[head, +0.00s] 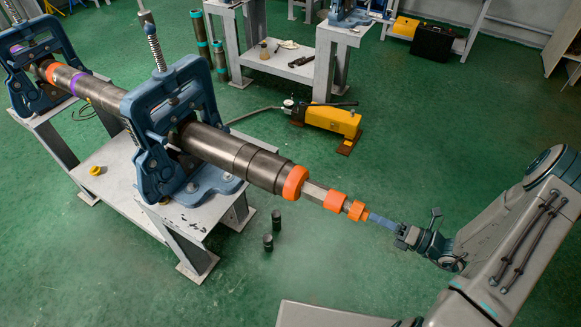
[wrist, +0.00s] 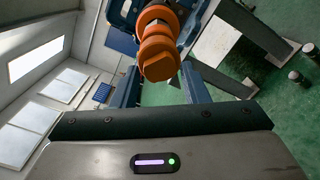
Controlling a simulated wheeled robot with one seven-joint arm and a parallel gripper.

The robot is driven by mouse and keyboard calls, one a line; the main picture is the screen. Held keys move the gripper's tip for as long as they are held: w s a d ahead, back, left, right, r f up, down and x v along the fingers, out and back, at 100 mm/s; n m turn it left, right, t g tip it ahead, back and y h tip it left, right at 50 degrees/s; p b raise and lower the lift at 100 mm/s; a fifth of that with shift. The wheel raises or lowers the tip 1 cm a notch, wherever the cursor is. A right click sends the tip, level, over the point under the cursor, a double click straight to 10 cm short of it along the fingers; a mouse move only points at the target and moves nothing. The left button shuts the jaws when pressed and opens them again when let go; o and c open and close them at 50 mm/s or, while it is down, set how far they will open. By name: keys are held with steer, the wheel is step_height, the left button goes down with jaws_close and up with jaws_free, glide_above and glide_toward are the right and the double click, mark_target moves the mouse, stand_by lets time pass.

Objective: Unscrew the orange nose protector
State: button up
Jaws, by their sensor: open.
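An orange nose protector (head: 357,210) sits at the free end of a long dark pipe (head: 240,160) clamped in blue vises. It also shows in the wrist view (wrist: 158,60) with a blunt flat-sided end facing me. Behind it on the grey rod are another orange piece (head: 335,200) and a larger orange ring (head: 294,182). My gripper (head: 370,217) points at the protector's end from the right. In the wrist view its two blue fingers (wrist: 160,72) are spread, left and right of the protector's end, with nothing held. I cannot tell whether the tips overlap the protector.
The blue vise (head: 180,120) stands on a grey bench (head: 215,205). Small dark cylinders (head: 277,220) stand on the green floor below the pipe. A yellow pump (head: 335,120) lies on the floor behind. The floor around my gripper is clear.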

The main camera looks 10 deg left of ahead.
steer(key=m+p, duration=0.2)
steer(key=m, duration=0.3)
steer(key=m+p, duration=0.2)
steer(key=m, duration=0.4)
steer(key=shift+f+m, duration=0.2)
steer(key=shift+m, duration=0.1)
steer(key=shift+x, duration=1.15)
steer(key=shift+r, duration=0.1)
